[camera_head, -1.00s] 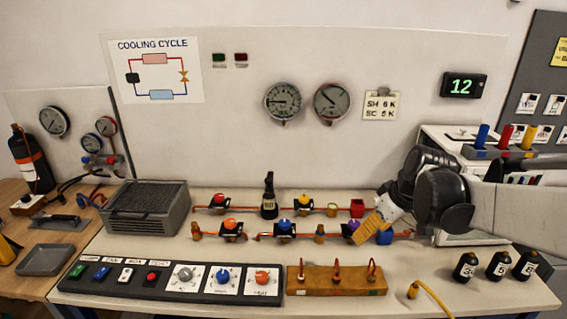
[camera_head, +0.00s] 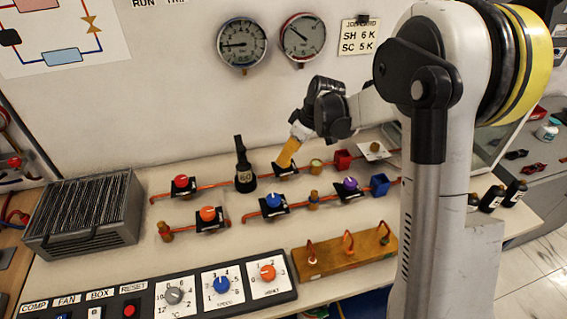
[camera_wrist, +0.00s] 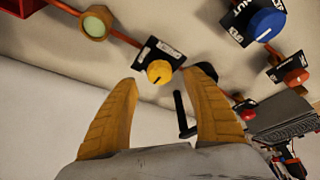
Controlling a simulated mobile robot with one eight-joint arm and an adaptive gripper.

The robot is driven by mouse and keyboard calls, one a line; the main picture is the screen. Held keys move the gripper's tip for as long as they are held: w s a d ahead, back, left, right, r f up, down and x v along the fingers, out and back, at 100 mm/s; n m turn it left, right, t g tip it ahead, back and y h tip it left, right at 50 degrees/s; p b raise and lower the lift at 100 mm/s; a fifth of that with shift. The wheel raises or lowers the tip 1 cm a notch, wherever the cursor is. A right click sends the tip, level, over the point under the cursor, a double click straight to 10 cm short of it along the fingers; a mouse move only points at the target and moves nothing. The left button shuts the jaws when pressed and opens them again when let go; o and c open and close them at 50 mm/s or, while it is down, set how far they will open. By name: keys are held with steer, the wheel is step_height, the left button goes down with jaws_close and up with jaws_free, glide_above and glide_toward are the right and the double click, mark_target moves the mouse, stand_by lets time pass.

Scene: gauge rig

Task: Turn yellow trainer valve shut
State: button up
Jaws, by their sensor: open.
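The yellow trainer valve shows in the wrist view as a round yellow knob (camera_wrist: 159,72) on a black plate, set in a red pipe. My gripper (camera_wrist: 159,84) is open and empty. Its two yellow fingers stand apart, with the knob showing between and just beyond their tips. In the head view my gripper (camera_head: 287,158) points down at the valve's black plate (camera_head: 286,169) in the back row. There the fingers hide the yellow knob. Whether a finger touches it cannot be told.
A red valve (camera_head: 181,182), an orange valve (camera_head: 208,214), a blue valve (camera_head: 273,201) and a purple valve (camera_head: 349,185) are close by. A red box (camera_head: 342,159) stands to the right.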

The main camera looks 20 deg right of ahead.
steer(key=shift+b+x, duration=0.5)
steer(key=shift+x, duration=1.35)
steer(key=c, duration=1.2)
